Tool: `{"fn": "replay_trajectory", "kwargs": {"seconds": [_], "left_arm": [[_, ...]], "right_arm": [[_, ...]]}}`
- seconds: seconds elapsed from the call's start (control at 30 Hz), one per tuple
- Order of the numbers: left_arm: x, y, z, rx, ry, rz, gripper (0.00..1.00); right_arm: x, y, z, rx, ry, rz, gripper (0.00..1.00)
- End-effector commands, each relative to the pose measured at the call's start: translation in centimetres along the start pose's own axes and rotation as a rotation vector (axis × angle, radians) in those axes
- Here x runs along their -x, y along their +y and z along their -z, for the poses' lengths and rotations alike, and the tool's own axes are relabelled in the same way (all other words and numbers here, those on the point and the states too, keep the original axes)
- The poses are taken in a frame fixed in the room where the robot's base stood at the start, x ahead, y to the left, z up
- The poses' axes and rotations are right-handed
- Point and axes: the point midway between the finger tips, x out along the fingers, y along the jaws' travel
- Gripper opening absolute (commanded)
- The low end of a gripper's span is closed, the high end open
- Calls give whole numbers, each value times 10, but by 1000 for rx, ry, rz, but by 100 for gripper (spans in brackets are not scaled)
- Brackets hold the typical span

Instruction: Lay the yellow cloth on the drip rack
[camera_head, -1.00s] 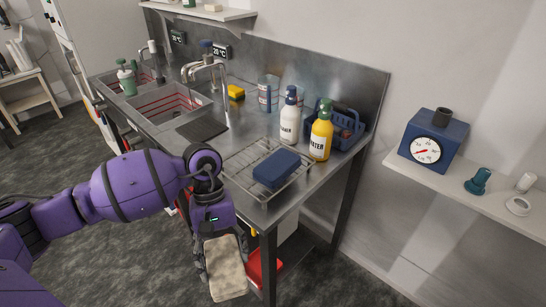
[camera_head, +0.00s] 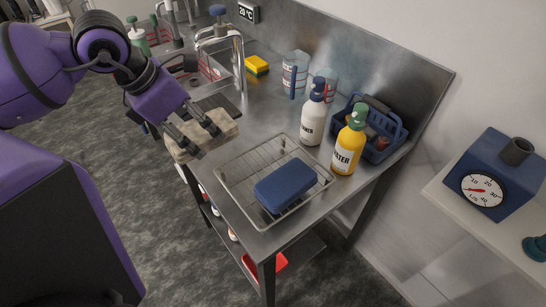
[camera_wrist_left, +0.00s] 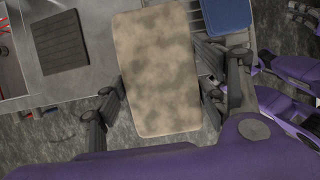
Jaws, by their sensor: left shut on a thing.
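My left gripper (camera_head: 202,139) is shut on a tan, mottled, slab-shaped cloth (camera_head: 226,128); no plainly yellow cloth shows. It holds the cloth over the bench's front edge, left of the wire drip rack (camera_head: 248,166). In the left wrist view the tan cloth (camera_wrist_left: 157,70) lies between the fingers, its far end near the rack. A blue folded cloth or sponge (camera_head: 286,185) lies on the rack's front right part; the rack's back left part is bare. In the left wrist view, part of my right gripper (camera_wrist_left: 300,14) shows at the top right; its opening is unclear.
A white bottle (camera_head: 313,117) and a yellow bottle (camera_head: 349,145) stand just behind the rack. A blue caddy (camera_head: 386,139) is right of them. A dial gauge (camera_head: 489,187) stands on the right shelf.

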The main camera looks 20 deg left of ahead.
Motion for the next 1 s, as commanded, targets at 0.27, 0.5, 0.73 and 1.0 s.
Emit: {"fn": "replay_trajectory", "kwargs": {"seconds": [0.27, 0.5, 0.73, 1.0], "left_arm": [[-46, -10, -30, 0, 11, 7, 41], [-67, -17, -53, 0, 5, 6, 41], [-106, -25, -69, 2, 3, 10, 41], [-135, -28, -79, 2, 2, 3, 41]], "right_arm": [[-2, 12, -47, 1, -64, -22, 0], [-12, 15, -49, 1, -53, -32, 0], [-20, 16, -48, -6, -35, -41, 0], [-19, 18, -50, -4, -40, -43, 0]]}}
